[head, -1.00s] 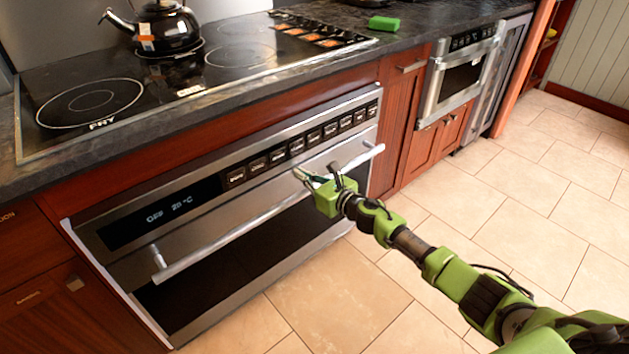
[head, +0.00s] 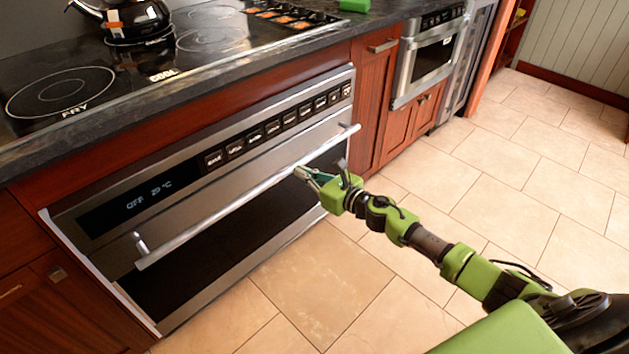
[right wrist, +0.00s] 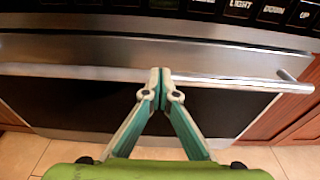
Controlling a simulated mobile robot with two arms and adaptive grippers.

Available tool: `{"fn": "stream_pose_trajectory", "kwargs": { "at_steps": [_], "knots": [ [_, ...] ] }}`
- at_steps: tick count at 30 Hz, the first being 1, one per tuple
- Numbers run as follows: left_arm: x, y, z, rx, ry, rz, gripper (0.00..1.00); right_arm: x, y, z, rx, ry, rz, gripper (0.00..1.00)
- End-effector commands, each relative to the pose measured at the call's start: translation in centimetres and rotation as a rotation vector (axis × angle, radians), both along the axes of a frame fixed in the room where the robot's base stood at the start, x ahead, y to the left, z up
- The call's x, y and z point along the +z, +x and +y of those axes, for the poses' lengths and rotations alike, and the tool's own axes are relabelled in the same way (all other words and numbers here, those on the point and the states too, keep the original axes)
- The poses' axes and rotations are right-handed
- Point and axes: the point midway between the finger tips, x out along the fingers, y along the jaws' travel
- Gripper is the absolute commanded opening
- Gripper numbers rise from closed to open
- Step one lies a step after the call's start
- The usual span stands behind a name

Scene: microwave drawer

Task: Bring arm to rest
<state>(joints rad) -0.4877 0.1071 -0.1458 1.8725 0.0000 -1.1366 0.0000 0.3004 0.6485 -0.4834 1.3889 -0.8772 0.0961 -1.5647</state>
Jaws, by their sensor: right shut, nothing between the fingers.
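My right gripper (head: 307,175) is shut and empty in front of the large oven (head: 205,215), just below the right part of its long handle bar (head: 240,203). In the right wrist view, the gripper's fingertips (right wrist: 159,76) meet at the middle, overlapping the handle bar (right wrist: 225,82) in the picture; whether they touch it I cannot tell. The oven door looks closed. My green right arm reaches in from the lower right of the head view. My left gripper is not in view.
The dark countertop holds a cooktop (head: 60,93) with a black kettle (head: 135,15) and a green block (head: 354,5). A smaller built-in microwave (head: 430,62) is in the cabinets further right. The tiled floor (head: 540,150) to the right is clear.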

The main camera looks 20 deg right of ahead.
Motion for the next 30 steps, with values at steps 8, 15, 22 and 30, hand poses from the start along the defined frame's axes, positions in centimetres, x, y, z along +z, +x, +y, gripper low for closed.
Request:
{"fn": "stream_pose_trajectory", "kwargs": {
  "at_steps": [8,15,22,30],
  "knots": [
    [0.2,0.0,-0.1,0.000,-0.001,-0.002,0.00,-0.1,-3.4,-1.2,0.001,-0.001,0.002,0.00],
    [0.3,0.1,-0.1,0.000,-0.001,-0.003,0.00,-0.1,-4.0,-1.4,0.001,0.000,0.001,0.00],
    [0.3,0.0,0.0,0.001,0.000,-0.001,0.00,-2.2,-5.2,-1.2,-0.152,0.300,0.104,0.00],
    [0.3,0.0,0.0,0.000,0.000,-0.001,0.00,-14.1,-15.0,-2.2,-0.834,1.345,0.470,0.00]
  ]
}}
